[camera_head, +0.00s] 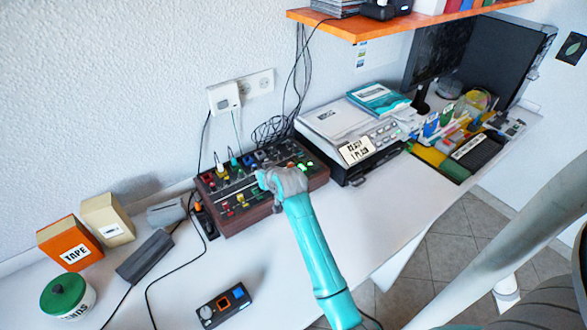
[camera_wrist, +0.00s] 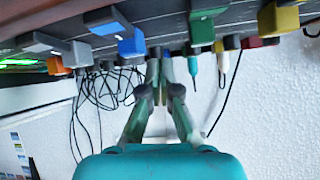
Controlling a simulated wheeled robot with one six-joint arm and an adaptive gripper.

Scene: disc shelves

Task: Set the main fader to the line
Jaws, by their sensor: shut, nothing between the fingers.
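The mixer (camera_head: 243,219), a dark panel in a brown-red case with coloured knobs and fader caps, stands on the white desk against the wall. My gripper (camera_head: 262,178) is over the middle of it and hides part of the panel. In the wrist view, the mixer panel (camera_wrist: 160,18) runs across the top edge, with a blue cap (camera_wrist: 131,43), a green cap (camera_wrist: 202,30) and a yellow cap (camera_wrist: 277,18). My gripper (camera_wrist: 159,62) is shut and empty, its tips close to the panel between the blue and green caps. I cannot tell the main fader or its line; contact is unclear.
A grey device (camera_head: 335,122) stands right of the mixer. An orange box (camera_head: 68,244), a beige box (camera_head: 107,219) and a green-lidded tin (camera_head: 66,297) are at left. A small dark controller (camera_head: 224,304) lies in front. Cables cross the left desk. An orange shelf (camera_head: 400,22) hangs above.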

